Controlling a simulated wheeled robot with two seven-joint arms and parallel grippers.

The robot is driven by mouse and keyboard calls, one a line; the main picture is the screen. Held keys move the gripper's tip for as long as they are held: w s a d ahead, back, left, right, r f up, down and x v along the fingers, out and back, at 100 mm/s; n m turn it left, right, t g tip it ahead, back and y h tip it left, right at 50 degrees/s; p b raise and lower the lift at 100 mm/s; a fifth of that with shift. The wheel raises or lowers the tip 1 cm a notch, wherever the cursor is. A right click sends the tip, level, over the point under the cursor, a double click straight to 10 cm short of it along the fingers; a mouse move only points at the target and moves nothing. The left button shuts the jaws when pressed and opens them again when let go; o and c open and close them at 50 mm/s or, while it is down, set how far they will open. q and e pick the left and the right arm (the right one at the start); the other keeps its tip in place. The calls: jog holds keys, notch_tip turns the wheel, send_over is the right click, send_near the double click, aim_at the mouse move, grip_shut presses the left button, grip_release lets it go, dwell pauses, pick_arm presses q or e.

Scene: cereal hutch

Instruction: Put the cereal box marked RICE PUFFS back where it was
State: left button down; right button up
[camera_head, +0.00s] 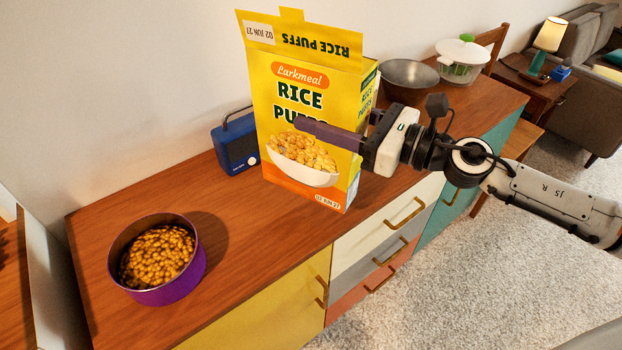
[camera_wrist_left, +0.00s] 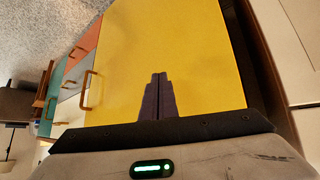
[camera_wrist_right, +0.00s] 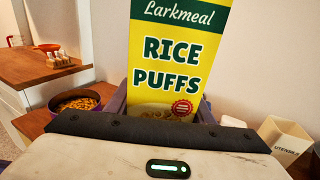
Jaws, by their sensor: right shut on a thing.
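The yellow RICE PUFFS box (camera_head: 312,95) is upright over the wooden counter (camera_head: 235,290), its top flaps open. I cannot tell whether its base touches the wood. My right gripper (camera_head: 335,128) is shut on the box across its middle, one finger over the front face. A purple bowl (camera_head: 180,285) full of cereal stands on the counter at the left. My left gripper (camera_wrist_left: 157,82) shows only in the left wrist view, its fingers together and empty, in front of a yellow cabinet door.
A blue radio (camera_head: 236,145) stands left of the box by the wall. A dark bowl (camera_head: 408,80) and a white-green container (camera_head: 462,58) are at the far right end. A cream utensil holder (camera_wrist_right: 285,138) shows in the right wrist view. Counter between bowl and box is clear.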

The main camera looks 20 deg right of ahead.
aim_at(324, 155)
jog(key=shift+s+f+b, duration=0.2)
jog(key=shift+f+b, duration=0.35)
jog(key=shift+f, duration=1.5)
jog(key=shift+s+f+b, duration=0.15)
jog(key=shift+f+b, duration=0.35)
jog(key=shift+f, duration=1.6)
jog(key=o, duration=1)
jog(key=shift+f, duration=0.1)
jog(key=o, duration=0.5)
jog(key=shift+c, duration=0.2)
